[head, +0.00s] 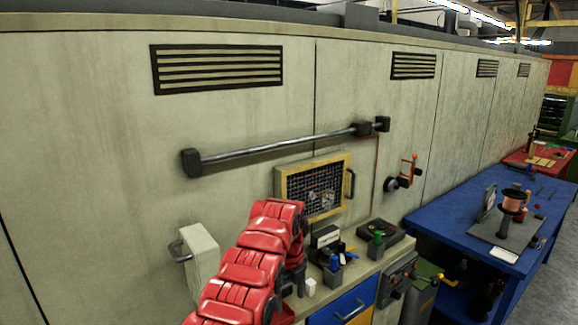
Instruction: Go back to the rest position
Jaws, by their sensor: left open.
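My left arm, red and segmented, rises from the bottom of the head view and bends over at its top. My left gripper (299,284) is small and mostly hidden beside and behind the arm, low over the left end of the workbench top. It is open, and I see nothing held in it. My right gripper is outside the view.
A cream wall with a dark bar (270,150) and a yellow-framed mesh panel (315,188) stands behind. Blue (335,264) and green-topped (376,244) holders sit on the bench, above a blue drawer (345,306). A blue table (455,208) with a copper-coloured spool (512,203) stands right.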

